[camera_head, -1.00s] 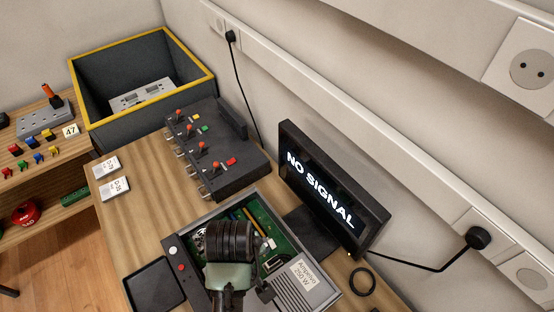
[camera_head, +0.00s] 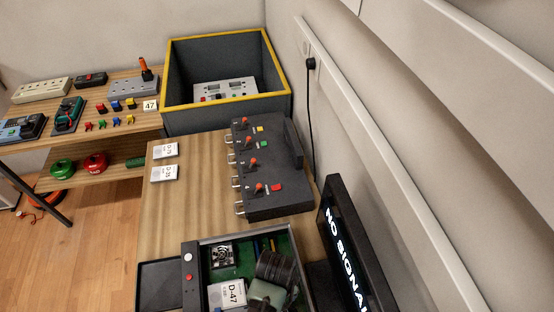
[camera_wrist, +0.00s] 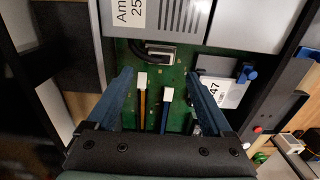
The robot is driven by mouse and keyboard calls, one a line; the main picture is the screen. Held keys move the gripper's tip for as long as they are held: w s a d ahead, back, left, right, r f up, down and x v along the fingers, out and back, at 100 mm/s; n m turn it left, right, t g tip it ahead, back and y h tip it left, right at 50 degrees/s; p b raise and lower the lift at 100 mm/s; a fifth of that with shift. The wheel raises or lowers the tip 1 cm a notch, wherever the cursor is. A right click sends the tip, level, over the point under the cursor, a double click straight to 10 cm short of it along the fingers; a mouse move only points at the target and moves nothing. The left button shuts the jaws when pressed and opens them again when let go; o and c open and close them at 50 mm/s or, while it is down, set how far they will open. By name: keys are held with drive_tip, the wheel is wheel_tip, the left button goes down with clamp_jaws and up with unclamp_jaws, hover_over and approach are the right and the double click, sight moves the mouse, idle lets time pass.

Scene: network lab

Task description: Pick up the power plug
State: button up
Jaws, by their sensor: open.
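In the wrist view, a pale connector with a black cable (camera_wrist: 158,53) sits on the green board just ahead of my gripper; it may be the power plug, but I cannot tell for sure. My gripper (camera_wrist: 164,73) is open, with its blue fingers spread over the board and nothing between the tips but board. In the head view my wrist hides the fingers over the open computer case (camera_head: 188,275). Another black plug (camera_head: 311,64) is in the wall at the back, its cord hanging down.
A black panel with red levers (camera_head: 268,205) stands behind the case, and a monitor (camera_head: 342,255) stands to the right. A yellow-rimmed bin (camera_head: 215,103) is at the back. A tray (camera_head: 158,285) lies left of the case. Bare wood (camera_head: 190,210) is free behind the tray.

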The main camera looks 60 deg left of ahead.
drive_tip(key=shift+s+d+f+p, duration=0.1)
drive_tip(key=shift+d+f+p, duration=0.1)
drive_tip(key=shift+f, duration=1.25)
drive_tip(key=shift+d+f+p, duration=0.1)
drive_tip(key=shift+f+p, duration=0.1)
drive_tip(key=shift+f, duration=1.25)
clamp_jaws()
